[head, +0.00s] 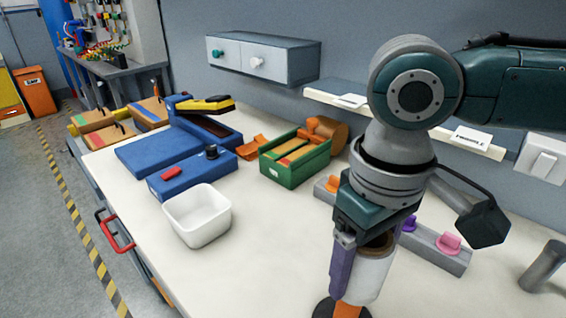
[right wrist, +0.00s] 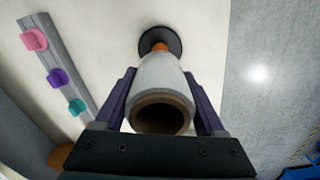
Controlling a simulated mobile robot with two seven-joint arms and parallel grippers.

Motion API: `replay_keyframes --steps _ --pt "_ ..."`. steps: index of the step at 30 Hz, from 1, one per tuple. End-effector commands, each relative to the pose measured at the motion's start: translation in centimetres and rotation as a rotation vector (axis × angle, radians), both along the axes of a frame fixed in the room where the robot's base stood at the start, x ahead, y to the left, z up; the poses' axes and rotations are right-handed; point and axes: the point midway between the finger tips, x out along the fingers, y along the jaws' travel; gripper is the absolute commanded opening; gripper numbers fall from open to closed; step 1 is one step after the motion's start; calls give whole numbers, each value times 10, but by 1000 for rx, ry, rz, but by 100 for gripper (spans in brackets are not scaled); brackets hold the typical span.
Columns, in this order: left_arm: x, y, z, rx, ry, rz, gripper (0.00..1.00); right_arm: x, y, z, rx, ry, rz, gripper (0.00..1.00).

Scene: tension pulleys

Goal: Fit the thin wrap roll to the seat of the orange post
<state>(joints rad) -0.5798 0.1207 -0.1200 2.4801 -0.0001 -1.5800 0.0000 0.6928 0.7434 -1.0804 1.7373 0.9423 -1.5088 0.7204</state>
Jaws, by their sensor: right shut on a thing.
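The wrap roll (head: 373,278), pale with a brown core, is held upright or nearly so by my right gripper (head: 362,272). In the right wrist view, the purple fingers of the gripper (right wrist: 160,78) press both sides of the roll (right wrist: 160,80), and its open core faces the camera. The orange post (head: 347,311) shows just under the roll, above a dark round base (head: 324,308). In the right wrist view, the post (right wrist: 160,46) and base (right wrist: 160,36) show past the roll's far end. I cannot tell whether the post enters the core. My left gripper is out of view.
A grey rail (head: 437,253) with coloured pegs lies behind the roll. A grey post (head: 541,268) stands right. The tabletop front of the bin is clear.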

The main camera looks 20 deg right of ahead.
Motion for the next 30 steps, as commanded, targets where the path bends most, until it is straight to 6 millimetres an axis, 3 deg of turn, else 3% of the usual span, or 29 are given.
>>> replay_keyframes --steps 9,30 --pt "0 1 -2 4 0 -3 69 0 0 -10 1 0 0 9" --pt "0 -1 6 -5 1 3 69 0 0 -8 0 0 -1 9"
